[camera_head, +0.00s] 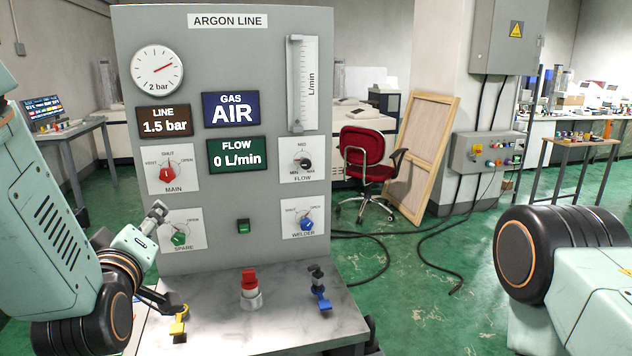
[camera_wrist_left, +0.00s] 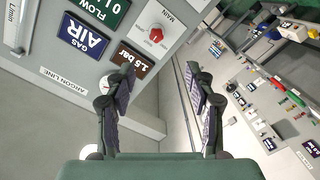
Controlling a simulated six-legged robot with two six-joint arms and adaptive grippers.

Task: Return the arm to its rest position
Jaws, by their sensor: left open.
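My left arm (camera_head: 58,225) comes in from the left in the head view and is bent beside the left edge of the panel. My left gripper (camera_wrist_left: 157,95) is open in the left wrist view, with nothing between its fingers. In the head view it is partly seen next to the spare valve knob (camera_head: 178,238), and I cannot tell whether it touches the panel. My right arm (camera_head: 590,290) shows at the right edge, and its gripper is out of view.
The grey argon panel (camera_head: 228,75) stands ahead above a bench (camera_head: 215,330). On the bench are a yellow-handled part (camera_head: 179,322), a red-topped fitting (camera_head: 250,288) and a blue-handled valve (camera_head: 319,290). Green floor between is open.

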